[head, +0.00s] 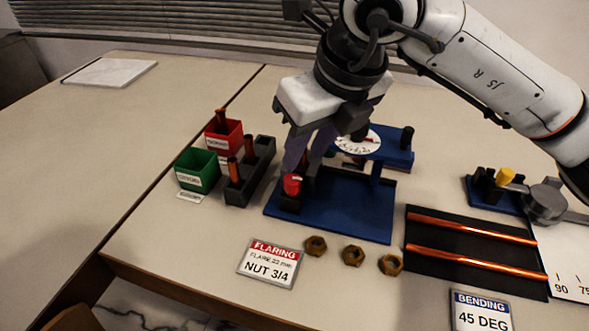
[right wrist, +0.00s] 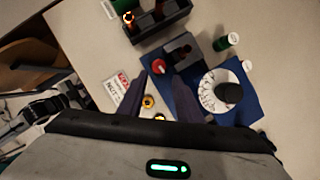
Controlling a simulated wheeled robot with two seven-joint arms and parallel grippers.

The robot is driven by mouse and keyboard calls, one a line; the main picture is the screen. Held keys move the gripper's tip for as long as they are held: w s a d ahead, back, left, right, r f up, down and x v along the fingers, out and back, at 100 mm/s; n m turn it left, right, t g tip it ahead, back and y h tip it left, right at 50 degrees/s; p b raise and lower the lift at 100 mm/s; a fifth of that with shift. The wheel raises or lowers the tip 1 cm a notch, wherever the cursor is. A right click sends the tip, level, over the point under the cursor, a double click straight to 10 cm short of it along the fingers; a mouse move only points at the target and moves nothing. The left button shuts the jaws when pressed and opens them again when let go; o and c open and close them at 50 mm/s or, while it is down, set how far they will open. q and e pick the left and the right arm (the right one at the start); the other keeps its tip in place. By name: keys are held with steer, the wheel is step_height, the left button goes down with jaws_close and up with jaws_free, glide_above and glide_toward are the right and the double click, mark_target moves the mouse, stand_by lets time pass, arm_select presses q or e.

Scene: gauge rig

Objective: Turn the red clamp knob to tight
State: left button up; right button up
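The red clamp knob (head: 292,184) stands on a dark block at the front left of the blue flaring base (head: 350,215). My right gripper (head: 303,168) points down just above and behind the knob. In the right wrist view its two fingers (right wrist: 162,80) are apart with nothing between them, and the red knob (right wrist: 158,66) shows just beyond the tips. I cannot tell whether a finger touches it. My left gripper is not in view.
A dark rack (head: 262,158) with copper pieces, a green bin (head: 197,170) and a red bin (head: 235,137) stand left. A flaring sign (head: 270,263) and brass nuts (head: 353,255) lie in front. A black mat (head: 470,272) with copper tubes lies right. The left table is mostly clear.

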mark_target(292, 179)
steer(key=x, duration=0.8)
steer(key=shift+f, duration=0.1)
